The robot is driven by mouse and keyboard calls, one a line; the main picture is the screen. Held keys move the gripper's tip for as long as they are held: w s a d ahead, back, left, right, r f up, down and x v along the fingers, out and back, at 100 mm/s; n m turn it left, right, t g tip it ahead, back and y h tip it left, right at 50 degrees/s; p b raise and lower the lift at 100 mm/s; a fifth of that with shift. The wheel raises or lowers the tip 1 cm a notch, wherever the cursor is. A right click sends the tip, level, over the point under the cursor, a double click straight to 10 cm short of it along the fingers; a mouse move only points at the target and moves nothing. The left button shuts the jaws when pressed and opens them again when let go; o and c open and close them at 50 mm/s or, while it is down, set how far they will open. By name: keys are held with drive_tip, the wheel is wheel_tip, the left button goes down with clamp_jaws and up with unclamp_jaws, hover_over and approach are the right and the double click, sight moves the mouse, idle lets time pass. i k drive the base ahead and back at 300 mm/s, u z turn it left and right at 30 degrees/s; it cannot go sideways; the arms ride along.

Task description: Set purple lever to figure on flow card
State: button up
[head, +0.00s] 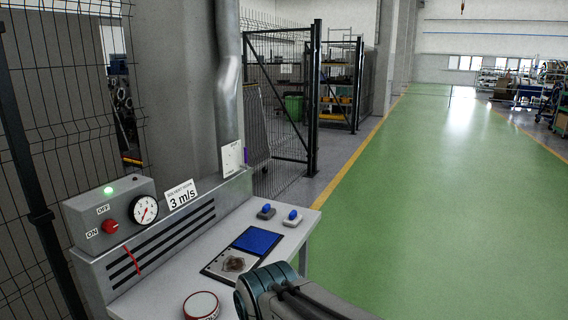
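The flow card (181,194) stands on top of the slotted grey back panel and reads "3 m/s", with smaller text above that looks like "SOLVENT WASH". A thin purple lever (246,156) shows at the right edge of a white plate (232,159) at the panel's far end. Its scale marks are too small to read. A round gauge (144,209) with a red needle sits on the grey control box; its figures are unclear. My gripper's fingers are not visible.
The control box (110,214) has a lit green lamp and a red ON/OFF knob (110,226). A red strip (131,259) lies across the slots. The bench holds a blue pad (257,240), two blue-topped items and a round tin (201,305). Green floor (440,220) is clear at right.

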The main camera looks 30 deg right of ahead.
sight(246, 155)
drive_tip(key=k, duration=0.4)
drive_tip(key=z, duration=1.45)
drive_tip(key=i, duration=2)
drive_tip(key=u, duration=1.2)
drive_tip(key=i, duration=0.3)
drive_tip(key=u, duration=0.4)
